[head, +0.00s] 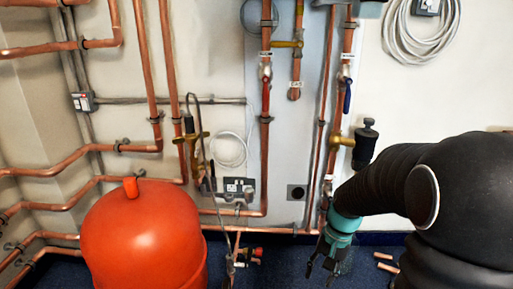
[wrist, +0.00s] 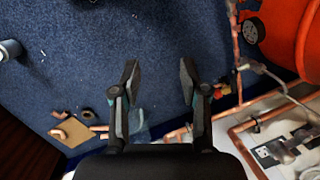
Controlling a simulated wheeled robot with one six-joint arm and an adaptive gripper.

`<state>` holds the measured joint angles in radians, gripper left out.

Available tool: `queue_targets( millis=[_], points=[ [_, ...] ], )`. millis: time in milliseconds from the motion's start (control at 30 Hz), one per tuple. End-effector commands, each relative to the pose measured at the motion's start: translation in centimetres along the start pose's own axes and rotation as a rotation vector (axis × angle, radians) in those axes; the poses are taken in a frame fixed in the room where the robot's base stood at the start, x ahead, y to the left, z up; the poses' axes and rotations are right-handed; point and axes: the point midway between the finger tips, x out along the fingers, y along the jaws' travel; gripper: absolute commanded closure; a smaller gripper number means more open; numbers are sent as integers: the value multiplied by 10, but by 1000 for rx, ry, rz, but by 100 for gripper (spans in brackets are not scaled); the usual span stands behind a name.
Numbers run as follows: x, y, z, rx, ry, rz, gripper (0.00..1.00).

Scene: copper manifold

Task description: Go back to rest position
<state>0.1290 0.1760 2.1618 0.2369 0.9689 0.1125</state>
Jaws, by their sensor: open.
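My gripper (head: 325,262) hangs low at the right of centre in the head view, in front of the wall pipes, fingers pointing down. In the wrist view my gripper (wrist: 158,85) has its two dark fingers spread apart with only blue carpet between them. It holds nothing. My black arm comes in from the right in the head view and hides part of the wall and floor there.
A large orange-red tank (head: 145,240) stands left of my gripper; its edge shows in the wrist view (wrist: 283,28). Copper pipes (head: 265,150) run along the wall. Loose copper pieces (head: 384,262) lie on the blue floor by my arm. A cardboard piece (wrist: 72,132) lies on the carpet.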

Motion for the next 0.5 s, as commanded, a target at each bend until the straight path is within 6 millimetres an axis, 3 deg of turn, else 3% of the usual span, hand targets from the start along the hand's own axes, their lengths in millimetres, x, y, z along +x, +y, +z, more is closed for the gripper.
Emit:
queue_targets(
  millis=[100, 500],
  points=[
    [-29, 6, 26, -106, 77, 34, 56],
    [-96, 26, 102, -318, 316, 124, 56]
  ],
)
